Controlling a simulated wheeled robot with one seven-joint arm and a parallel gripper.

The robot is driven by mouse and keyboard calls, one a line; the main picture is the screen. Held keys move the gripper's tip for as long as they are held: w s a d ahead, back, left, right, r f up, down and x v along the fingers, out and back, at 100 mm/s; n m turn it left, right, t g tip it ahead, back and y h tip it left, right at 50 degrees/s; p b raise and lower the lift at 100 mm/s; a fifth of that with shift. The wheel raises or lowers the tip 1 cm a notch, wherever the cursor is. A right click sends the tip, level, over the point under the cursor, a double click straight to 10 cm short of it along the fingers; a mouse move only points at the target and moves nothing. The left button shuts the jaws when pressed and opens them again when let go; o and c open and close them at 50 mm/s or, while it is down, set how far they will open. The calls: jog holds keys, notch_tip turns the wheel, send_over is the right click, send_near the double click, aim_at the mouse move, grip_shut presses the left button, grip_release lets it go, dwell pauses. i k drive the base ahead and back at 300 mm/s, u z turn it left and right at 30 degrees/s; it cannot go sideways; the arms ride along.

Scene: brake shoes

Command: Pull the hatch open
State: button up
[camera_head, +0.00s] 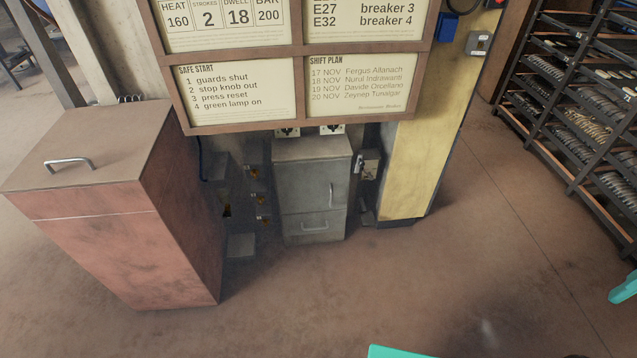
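A red-brown bin (135,240) stands at the left. Its flat brown lid (100,135) lies shut and carries a metal bar handle (69,163). A small grey cabinet (312,190) stands under the notice board. Its upper door looks shut and has a vertical handle (331,196) near the right edge. Below it is a shut lower front with a horizontal handle (314,227). I cannot tell which of these the task calls the hatch. No gripper fingers show in the head view.
The notice board (300,52) hangs above the cabinet. A yellow panel (425,130) stands to its right. A rack of brake shoes (585,110) is at the far right. Teal pieces (405,351) cut in at the bottom and right edges. The floor in front is clear.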

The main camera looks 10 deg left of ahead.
aim_at(318, 185)
jog(key=k, duration=0.55)
jog(key=u, duration=0.55)
jog(key=i, duration=1.35)
jog(key=u, duration=0.15)
